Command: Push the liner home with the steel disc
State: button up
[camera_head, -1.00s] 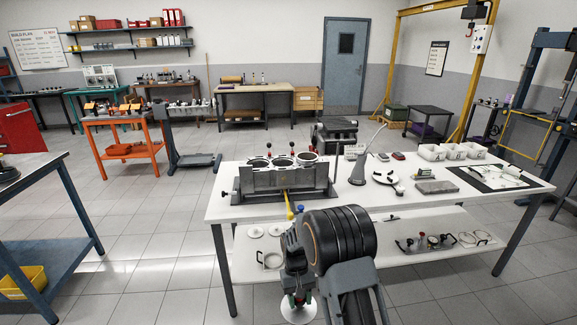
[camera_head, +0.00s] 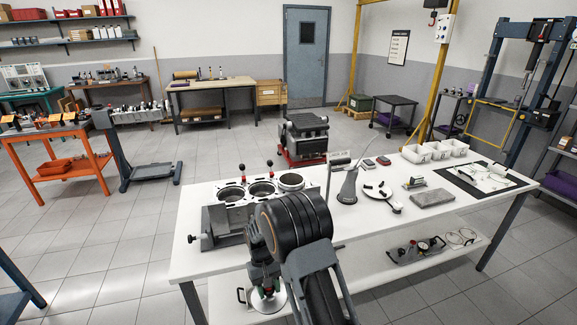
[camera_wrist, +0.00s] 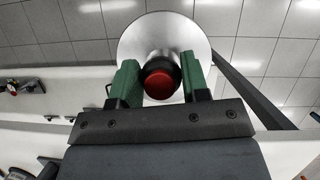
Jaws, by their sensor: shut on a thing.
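My gripper (camera_wrist: 160,85) is shut on the steel disc (camera_wrist: 190,28), holding it by its dark, red-ended handle (camera_wrist: 160,78) between green-faced fingers. In the head view the disc (camera_head: 267,304) hangs low beside the front edge of the white table, below its top and clear of the block. The engine block (camera_head: 222,217) sits in a fixture at the table's left. Its bores (camera_head: 231,194) face up. A round grey rim (camera_head: 291,181), perhaps the liner, shows at the right-hand bore; how far it sits in is unclear. My arm hides the block's lower right part.
The white table (camera_head: 375,230) also carries a lamp-like stand (camera_head: 348,187), a round plate with parts (camera_head: 378,190), a grey slab (camera_head: 432,198) and white bins (camera_head: 437,150). A lower shelf (camera_head: 370,268) holds small parts.

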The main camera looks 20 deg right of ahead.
notch_tip(320, 180, up, 7)
jog(key=p, duration=0.5)
jog(key=shift+w+f, duration=0.1)
jog(key=shift+w, duration=0.05)
jog(key=w+d+r+m+t+y, duration=0.1)
jog(key=d+r+m+t, duration=0.3)
jog(key=d+r+m, duration=0.6)
jog(key=w+d+r+m+t+y, duration=0.1)
jog(key=d+r+m+t, duration=0.3)
jog(key=d+r+m, duration=0.5)
jog(key=d+m, duration=0.4)
jog(key=m, duration=0.5)
jog(key=shift+w+d+r+m+y, duration=0.2)
jog(key=shift+w+r+m+y, duration=0.1)
jog(key=shift+w+r+y, duration=0.1)
